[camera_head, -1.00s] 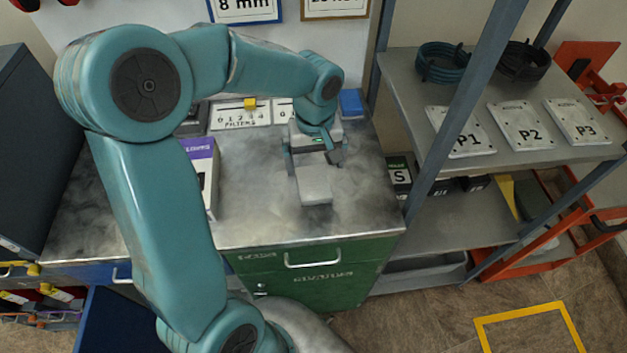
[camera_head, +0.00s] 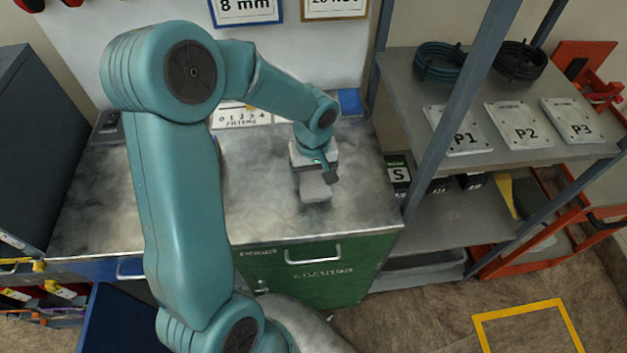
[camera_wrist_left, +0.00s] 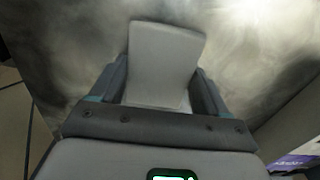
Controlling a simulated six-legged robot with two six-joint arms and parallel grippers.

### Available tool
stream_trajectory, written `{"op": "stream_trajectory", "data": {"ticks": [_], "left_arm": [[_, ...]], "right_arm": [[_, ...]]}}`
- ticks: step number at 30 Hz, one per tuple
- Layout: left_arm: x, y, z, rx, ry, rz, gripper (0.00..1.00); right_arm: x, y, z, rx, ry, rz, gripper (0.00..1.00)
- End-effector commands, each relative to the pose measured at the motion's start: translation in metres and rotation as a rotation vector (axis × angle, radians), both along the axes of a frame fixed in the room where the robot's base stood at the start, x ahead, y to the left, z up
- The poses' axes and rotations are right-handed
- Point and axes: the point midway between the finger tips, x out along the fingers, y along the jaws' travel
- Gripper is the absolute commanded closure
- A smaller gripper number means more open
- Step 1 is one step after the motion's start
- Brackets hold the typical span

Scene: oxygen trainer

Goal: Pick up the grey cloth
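The grey cloth (camera_head: 315,190) is a small pale folded block on the smoky grey worktop, near its right side. In the left wrist view the cloth (camera_wrist_left: 165,60) lies between my two dark fingers and extends beyond their tips. My left gripper (camera_head: 317,177) is low over the far part of the cloth and hides that part in the head view. In the left wrist view my left gripper (camera_wrist_left: 160,85) has its fingers wide apart, one on each side of the cloth. Whether they touch its sides is unclear. My right gripper is not in view.
A white number card (camera_head: 240,117) and a blue block (camera_head: 349,102) stand at the worktop's back. A shelf post (camera_head: 462,110) rises to the right. A purple-and-white box (camera_wrist_left: 295,160) shows in the left wrist view's corner. The worktop's front (camera_head: 270,225) is clear.

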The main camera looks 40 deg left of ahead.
Motion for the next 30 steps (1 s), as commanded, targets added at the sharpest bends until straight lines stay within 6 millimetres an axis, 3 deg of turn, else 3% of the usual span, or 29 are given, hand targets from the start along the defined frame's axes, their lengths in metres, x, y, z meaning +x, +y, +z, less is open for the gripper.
{"op": "stream_trajectory", "data": {"ticks": [8, 14, 30], "left_arm": [[0.0, 0.0, 0.001, 0.0, 0.0, 0.0, 0.54], [0.001, 0.0, 0.016, 0.002, -0.003, 0.002, 0.54], [0.001, 0.0, 0.137, 0.002, -0.005, -0.001, 0.54]], "right_arm": [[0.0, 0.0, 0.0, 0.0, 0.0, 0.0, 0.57], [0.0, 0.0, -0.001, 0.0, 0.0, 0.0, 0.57], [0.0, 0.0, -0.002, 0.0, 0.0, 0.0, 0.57]]}}
